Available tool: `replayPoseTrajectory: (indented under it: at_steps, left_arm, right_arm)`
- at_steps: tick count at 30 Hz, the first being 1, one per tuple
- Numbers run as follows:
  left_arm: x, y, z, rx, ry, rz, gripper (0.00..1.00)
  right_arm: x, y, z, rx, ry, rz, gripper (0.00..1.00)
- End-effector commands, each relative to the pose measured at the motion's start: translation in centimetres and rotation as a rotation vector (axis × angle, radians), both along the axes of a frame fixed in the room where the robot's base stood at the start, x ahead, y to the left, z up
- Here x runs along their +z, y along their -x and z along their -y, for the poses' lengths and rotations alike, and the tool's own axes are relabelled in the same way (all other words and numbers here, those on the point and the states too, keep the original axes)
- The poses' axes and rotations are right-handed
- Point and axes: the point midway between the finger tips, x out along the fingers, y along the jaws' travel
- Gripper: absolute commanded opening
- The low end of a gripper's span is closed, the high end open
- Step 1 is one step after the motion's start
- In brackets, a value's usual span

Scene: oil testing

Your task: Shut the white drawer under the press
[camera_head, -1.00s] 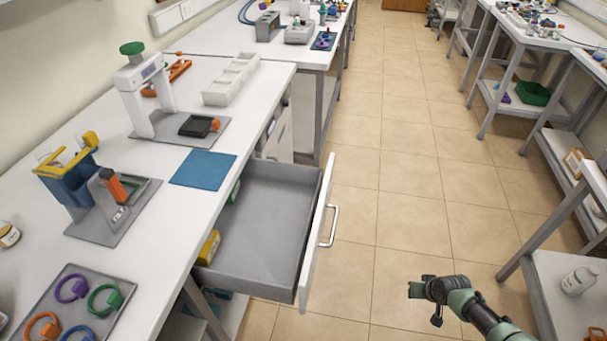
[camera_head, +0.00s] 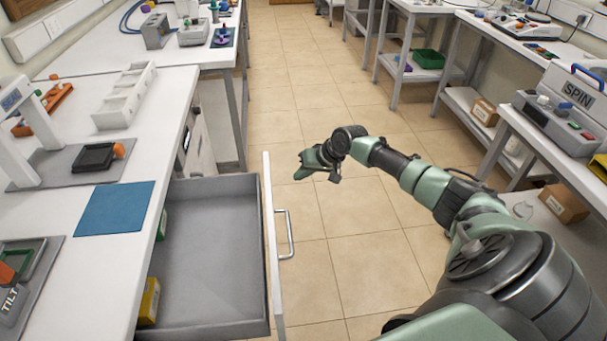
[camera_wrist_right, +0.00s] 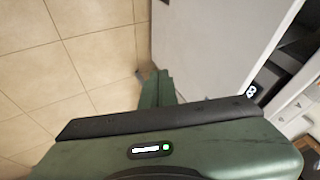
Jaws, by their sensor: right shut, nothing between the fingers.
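The white drawer (camera_head: 272,262) stands pulled out from the bench, its grey tray (camera_head: 212,245) exposed. Its metal handle (camera_head: 289,236) is on the outer face. A yellow box (camera_head: 149,301) and part of a green item (camera_head: 162,224) lie inside along the bench side. A white upright frame (camera_head: 14,155), probably the press, stands on the bench, cut off at the left edge. My right gripper (camera_head: 303,169) is shut and empty, over the aisle just right of the drawer front's far end, with a small apparent gap. Its shut fingers (camera_wrist_right: 157,88) also show in the right wrist view.
The white bench (camera_head: 100,250) bears a blue mat (camera_head: 115,208), a white divided tray (camera_head: 125,95) and a black dish (camera_head: 95,157). Shelved tables and a SPIN machine (camera_head: 565,105) line the right side. The tiled aisle (camera_head: 285,95) is clear ahead.

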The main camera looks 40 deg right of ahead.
Motion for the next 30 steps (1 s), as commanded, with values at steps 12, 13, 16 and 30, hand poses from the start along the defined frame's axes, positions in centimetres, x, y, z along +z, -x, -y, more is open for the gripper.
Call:
replayPoseTrajectory:
  at_steps: [12,13,16,30]
  left_arm:
    - [-6.8,-0.8,0.1,-0.001,0.001,0.011,0.78]
    - [-7.2,-0.8,0.1,-0.001,0.001,0.011,0.78]
    - [-6.8,-0.8,0.1,-0.001,0.001,0.011,0.78]
    - [-7.1,-0.9,0.1,-0.001,0.002,0.012,0.78]
  right_arm:
    - [-4.8,-3.0,-1.1,-0.001,-0.001,0.002,0.00]
    - [-5.0,-3.2,-1.2,0.000,0.000,0.002,0.00]
    - [-4.4,-4.1,-2.7,0.002,0.000,0.003,0.00]
    - [-4.3,-5.2,-4.5,-0.002,0.000,0.000,0.00]
